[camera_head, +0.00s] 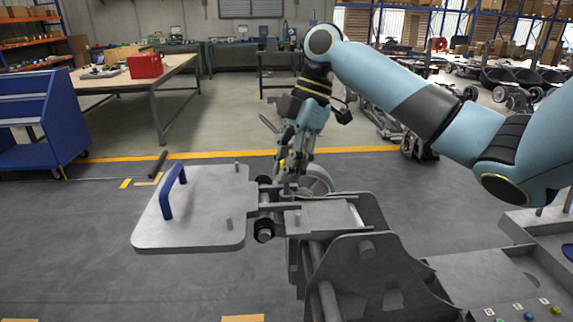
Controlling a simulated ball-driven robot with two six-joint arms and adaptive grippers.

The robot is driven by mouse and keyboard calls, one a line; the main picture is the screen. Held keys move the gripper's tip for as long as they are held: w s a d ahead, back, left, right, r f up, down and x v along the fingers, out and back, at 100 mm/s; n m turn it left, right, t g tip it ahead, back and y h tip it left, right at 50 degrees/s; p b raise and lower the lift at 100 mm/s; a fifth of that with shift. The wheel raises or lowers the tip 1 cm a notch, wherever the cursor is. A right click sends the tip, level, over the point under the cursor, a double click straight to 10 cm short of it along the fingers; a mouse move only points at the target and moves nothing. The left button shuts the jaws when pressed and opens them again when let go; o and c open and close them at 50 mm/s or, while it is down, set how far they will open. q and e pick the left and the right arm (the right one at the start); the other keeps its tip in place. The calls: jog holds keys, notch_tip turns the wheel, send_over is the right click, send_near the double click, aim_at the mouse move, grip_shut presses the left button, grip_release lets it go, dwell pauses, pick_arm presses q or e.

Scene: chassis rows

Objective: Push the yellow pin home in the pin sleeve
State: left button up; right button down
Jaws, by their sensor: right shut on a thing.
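My right gripper (293,172) points down over the left part of the grey chassis. Its fingers are shut on the yellow pin, of which only a small bit of yellow (282,164) shows between and beside the fingers. The pin sleeve is hidden or too small to make out under the fingertips, so I cannot tell how deep the pin sits. My left gripper is not in view.
A grey plate (190,232) with a blue handle (166,198) juts left from the chassis (360,270). Open floor lies left.

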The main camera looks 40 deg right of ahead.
aim_at(287, 195)
jog(key=shift+f, duration=0.3)
jog(key=shift+f+b, duration=0.75)
jog(key=shift+f, duration=0.5)
jog(key=c, duration=1.1)
grip_release()
jog(key=v, duration=1.2)
jog(key=shift+a+f, duration=0.1)
